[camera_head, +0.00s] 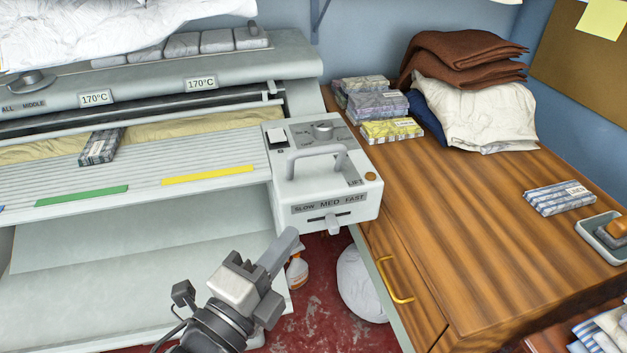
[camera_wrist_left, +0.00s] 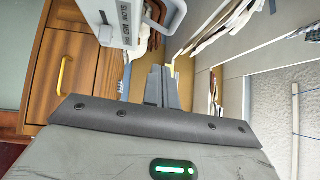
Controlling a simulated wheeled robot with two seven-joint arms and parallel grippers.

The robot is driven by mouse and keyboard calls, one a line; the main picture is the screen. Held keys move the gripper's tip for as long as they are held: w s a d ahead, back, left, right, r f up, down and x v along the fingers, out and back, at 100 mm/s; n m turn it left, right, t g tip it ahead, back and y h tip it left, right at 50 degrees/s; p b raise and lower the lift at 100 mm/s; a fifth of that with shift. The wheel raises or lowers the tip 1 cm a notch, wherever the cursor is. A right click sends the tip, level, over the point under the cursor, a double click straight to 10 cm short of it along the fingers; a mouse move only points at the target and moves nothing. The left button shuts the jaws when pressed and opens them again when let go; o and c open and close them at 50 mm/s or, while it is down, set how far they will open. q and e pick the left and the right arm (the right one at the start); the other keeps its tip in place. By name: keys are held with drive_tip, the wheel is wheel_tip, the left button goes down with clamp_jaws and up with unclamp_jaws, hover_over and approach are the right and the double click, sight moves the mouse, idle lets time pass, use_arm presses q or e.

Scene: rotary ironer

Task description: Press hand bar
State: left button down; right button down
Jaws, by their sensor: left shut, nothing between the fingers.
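The rotary ironer's control box (camera_head: 360,207) sits at the right end of the machine. A grey bar handle (camera_head: 318,158) arches over its top, beside a label reading LIFT. A speed lever (camera_head: 331,220) is on the box's front, under the words SLOW MED FAST. My left gripper (camera_head: 290,238) is shut and empty, pointing up and right, in front of and below the box. It touches nothing that I can see. In the left wrist view the shut fingers (camera_wrist_left: 162,80) show with the box (camera_wrist_left: 110,25) at upper left. My right gripper is out of view.
A feed table (camera_head: 160,175) with green and yellow strips bears a small striped packet (camera_head: 101,146). A wooden counter (camera_head: 450,220) at right holds folded cloths and packets. A yellow drawer handle (camera_head: 395,280) faces the gap. White linen lies on top of the ironer.

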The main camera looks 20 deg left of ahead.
use_arm(q)
drive_tip(key=shift+s+r+m+t, duration=0.1)
drive_tip(key=shift+r+m+t, duration=0.2)
drive_tip(key=shift+r+m, duration=0.4)
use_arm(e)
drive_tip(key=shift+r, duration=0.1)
use_arm(q)
drive_tip(key=a+p+x, duration=0.2)
drive_tip(key=p+x, duration=0.1)
drive_tip(key=x, duration=1)
drive_tip(key=shift+a, duration=0.3)
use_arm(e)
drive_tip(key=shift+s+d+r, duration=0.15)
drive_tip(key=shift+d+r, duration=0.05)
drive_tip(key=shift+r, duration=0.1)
use_arm(q)
drive_tip(key=shift+w+r, duration=0.1)
drive_tip(key=shift+w, duration=0.1)
